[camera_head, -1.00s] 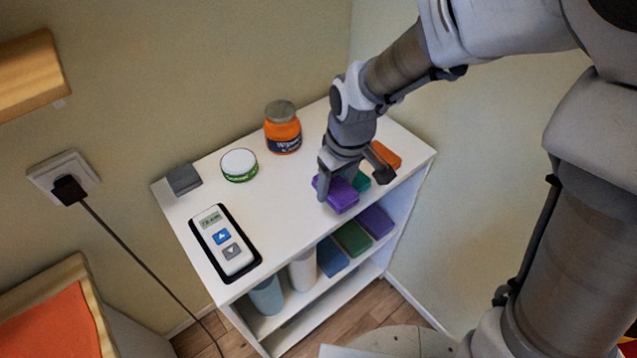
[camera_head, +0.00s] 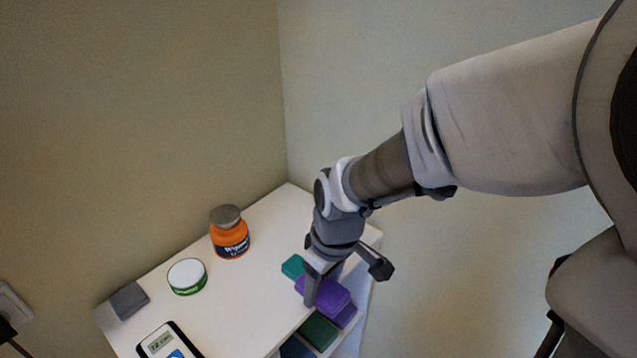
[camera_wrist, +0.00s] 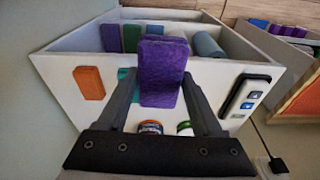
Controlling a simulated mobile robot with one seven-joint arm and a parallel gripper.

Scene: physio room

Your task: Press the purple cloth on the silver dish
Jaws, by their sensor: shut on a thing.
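The purple cloth (camera_head: 325,295), a thick folded block, is in my gripper (camera_head: 342,284), which is shut on it. In the head view it appears at the front edge of the white shelf unit's top, toward the right. In the wrist view the cloth (camera_wrist: 162,72) stands between the two dark fingers (camera_wrist: 160,85), in front of the shelf. Whether it touches the shelf cannot be told. I cannot make out a silver dish in either current view.
The white top (camera_head: 235,285) holds an orange jar (camera_head: 230,238), a white-lidded tub (camera_head: 187,276), a grey block (camera_head: 129,300), a handheld device (camera_head: 165,343), a green block (camera_head: 293,267) and an orange block (camera_wrist: 89,83). Folded cloths (camera_head: 318,331) lie on the shelf below.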

